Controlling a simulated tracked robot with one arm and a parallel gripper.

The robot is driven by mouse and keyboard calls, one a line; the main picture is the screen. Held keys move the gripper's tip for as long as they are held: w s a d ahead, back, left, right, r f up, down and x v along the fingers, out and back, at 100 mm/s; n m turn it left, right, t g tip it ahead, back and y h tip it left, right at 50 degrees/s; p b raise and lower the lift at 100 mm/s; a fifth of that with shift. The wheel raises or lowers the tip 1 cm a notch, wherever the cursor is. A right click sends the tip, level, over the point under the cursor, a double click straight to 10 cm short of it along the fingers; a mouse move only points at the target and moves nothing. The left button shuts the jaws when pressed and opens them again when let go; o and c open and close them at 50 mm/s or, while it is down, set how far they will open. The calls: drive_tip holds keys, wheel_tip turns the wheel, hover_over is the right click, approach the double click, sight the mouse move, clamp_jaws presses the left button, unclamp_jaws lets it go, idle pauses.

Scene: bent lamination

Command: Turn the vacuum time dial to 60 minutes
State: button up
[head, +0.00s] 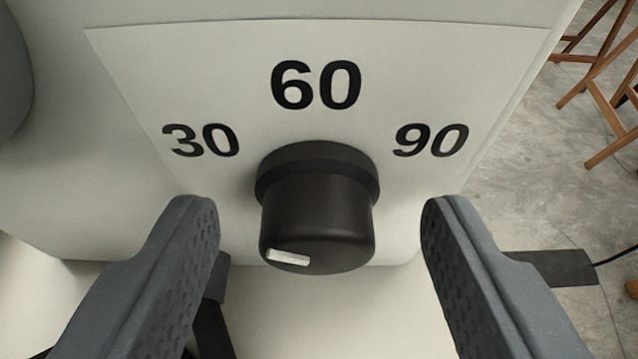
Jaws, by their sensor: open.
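The vacuum time dial (318,205) is a black round knob in the middle of the head view, standing out from a pale panel (220,70). The panel carries the numbers 30 at the left, 60 at the top and 90 at the right. A white mark (288,257) on the knob's front face lies on its left side, towards the 30 side, not towards 60. My gripper (320,215) is open, with one grey finger to the left of the knob and one to the right. Gaps show between both fingers and the knob.
The panel is on a pale housing (100,190). Wooden stool legs (600,90) stand on the grey concrete floor (530,190) at the right. A dark flat piece with a cable (550,267) is at the lower right. A grey rounded shape (12,75) is at the left edge.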

drive_tip(key=shift+w+f, duration=0.1)
drive_tip(key=shift+w, duration=0.2)
drive_tip(key=c, duration=0.9)
drive_tip(key=shift+a, duration=0.45)
drive_tip(key=shift+d+p, duration=0.25)
drive_tip(key=shift+p, duration=0.1)
drive_tip(key=shift+c, duration=0.3)
drive_tip(key=shift+r+p, duration=0.2)
drive_tip(key=shift+p, duration=0.15)
